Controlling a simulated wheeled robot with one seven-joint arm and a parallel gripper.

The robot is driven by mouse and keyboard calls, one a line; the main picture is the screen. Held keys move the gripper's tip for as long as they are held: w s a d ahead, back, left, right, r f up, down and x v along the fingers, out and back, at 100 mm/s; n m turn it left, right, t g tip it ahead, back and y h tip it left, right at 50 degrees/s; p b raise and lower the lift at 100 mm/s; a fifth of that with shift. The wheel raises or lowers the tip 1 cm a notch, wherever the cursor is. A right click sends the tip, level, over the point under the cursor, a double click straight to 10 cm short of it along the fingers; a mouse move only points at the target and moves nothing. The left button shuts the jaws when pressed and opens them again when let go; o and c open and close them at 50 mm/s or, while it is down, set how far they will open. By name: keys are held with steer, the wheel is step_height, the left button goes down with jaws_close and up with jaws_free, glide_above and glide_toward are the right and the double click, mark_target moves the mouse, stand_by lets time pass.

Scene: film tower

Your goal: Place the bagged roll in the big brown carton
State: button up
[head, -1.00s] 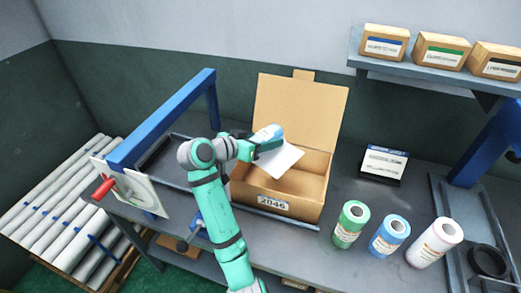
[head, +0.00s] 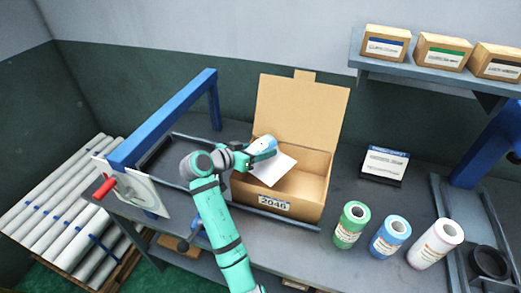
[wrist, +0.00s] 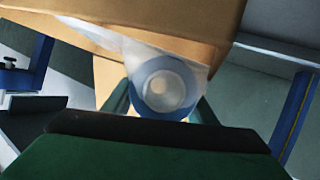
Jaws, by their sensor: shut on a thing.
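The big brown carton (head: 308,207) stands open on the bench, its lid raised at the back and a label reading 2046 on its front. My gripper (head: 264,152) is over the left part of the carton's opening, shut on the bagged roll (head: 263,143). The roll is blue and white, with a white sheet-like part of the bag (head: 272,172) hanging below it into the opening. In the wrist view the roll (wrist: 163,88) shows end-on between the fingers, with whitish film around it. The fingertips are mostly hidden by the roll.
Green (head: 350,225), blue (head: 390,237) and white-pink (head: 435,243) rolls stand right of the carton. A blue frame (head: 165,120) with a red-handled part (head: 104,188) is at the left. A small sign (head: 384,165) stands behind the rolls. Small boxes (head: 385,43) sit on the shelf.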

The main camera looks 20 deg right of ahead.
steer(key=shift+f, duration=0.2)
steer(key=o, duration=1.3)
steer(key=shift+w+a+f, duration=0.1)
steer(key=shift+a, duration=0.1)
steer(key=shift+r, duration=0.25)
steer(key=shift+s+a+r, duration=0.2)
steer(key=v, duration=0.6)
steer(key=shift+s+a+r, duration=0.2)
steer(key=shift+s+a, duration=0.05)
steer(key=shift+a, duration=0.05)
